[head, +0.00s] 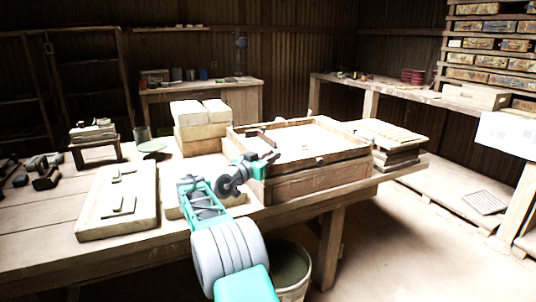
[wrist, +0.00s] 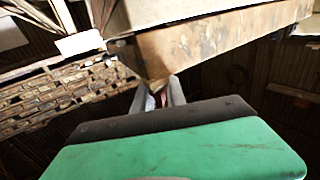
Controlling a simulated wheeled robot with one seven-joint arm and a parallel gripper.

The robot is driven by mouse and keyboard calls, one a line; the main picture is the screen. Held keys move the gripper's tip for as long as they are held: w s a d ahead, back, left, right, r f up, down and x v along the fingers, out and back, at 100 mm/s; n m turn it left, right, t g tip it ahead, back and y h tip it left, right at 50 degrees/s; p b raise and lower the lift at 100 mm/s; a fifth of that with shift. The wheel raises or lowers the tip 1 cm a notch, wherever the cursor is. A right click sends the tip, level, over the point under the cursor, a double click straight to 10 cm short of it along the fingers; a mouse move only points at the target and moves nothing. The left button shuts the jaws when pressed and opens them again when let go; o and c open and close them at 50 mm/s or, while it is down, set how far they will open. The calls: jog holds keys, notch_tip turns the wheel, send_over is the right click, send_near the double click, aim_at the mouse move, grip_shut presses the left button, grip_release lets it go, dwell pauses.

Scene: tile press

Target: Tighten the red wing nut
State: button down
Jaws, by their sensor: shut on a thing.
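My gripper (head: 270,158) is at the near left corner of a wooden box-like frame (head: 315,180) on the workbench. In the wrist view its two grey fingers (wrist: 160,97) are shut on a narrow reddish piece, the red wing nut (wrist: 162,95), just below the frame's wooden corner (wrist: 157,68). Only a sliver of the nut shows between the fingers. In the head view the nut cannot be made out behind my gripper. How far it is turned cannot be told.
A pale board (head: 88,222) with small pieces lies left of my arm. Stacked pale blocks (head: 200,115) stand behind it, and a stack of boards (head: 395,158) is right of the frame. A bucket (head: 290,275) stands below the bench edge. The floor at right is mostly clear.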

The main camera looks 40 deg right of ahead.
jog(key=shift+s+r+m+g+p, duration=0.1)
jog(key=shift+s+m+g+p, duration=0.1)
jog(key=shift+m+g+p, duration=1.35)
jog(key=shift+n+g+p, duration=0.25)
jog(key=shift+g+p, duration=0.1)
jog(key=shift+g, duration=0.1)
jog(key=c, duration=1.6)
grip_release()
jog(key=shift+d, duration=0.1)
jog(key=shift+o, duration=1.2)
